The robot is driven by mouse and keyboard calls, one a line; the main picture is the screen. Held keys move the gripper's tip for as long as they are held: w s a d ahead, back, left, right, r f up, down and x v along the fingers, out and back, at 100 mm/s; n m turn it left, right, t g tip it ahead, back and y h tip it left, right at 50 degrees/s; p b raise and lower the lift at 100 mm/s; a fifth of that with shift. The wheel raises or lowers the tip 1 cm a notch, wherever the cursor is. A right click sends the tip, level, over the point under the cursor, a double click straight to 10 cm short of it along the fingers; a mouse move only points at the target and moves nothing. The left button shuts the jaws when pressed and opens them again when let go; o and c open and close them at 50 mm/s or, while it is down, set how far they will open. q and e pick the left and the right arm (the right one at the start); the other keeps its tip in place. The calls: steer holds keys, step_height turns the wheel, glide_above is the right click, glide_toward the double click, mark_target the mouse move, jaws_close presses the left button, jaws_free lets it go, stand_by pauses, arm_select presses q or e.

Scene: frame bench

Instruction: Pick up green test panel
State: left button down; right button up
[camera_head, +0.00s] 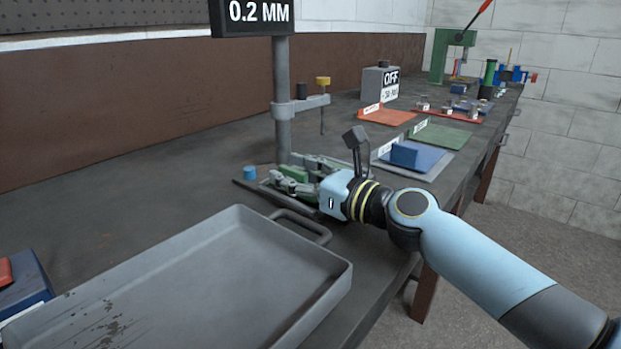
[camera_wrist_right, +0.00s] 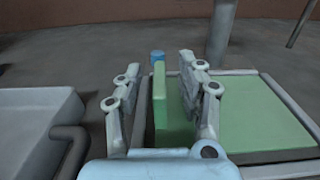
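A green panel (camera_wrist_right: 160,105) stands upright between the fingers of my right gripper (camera_wrist_right: 157,95) in the right wrist view. A flat green surface with a grey metal border (camera_wrist_right: 268,112) lies just to the right. In the head view, my right gripper (camera_head: 298,180) is low over the bench, and its fingers partly hide the green pieces there. My left gripper is not in view.
A grey metal tray (camera_head: 200,285) with a handle stands in front on the bench. A small blue cylinder (camera_head: 249,173) and a grey post (camera_head: 282,100) stand close behind the gripper. Bare bench lies left of the post.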

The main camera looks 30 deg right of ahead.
jaws_close()
steer(key=shift+r, duration=0.15)
stand_by(0.4)
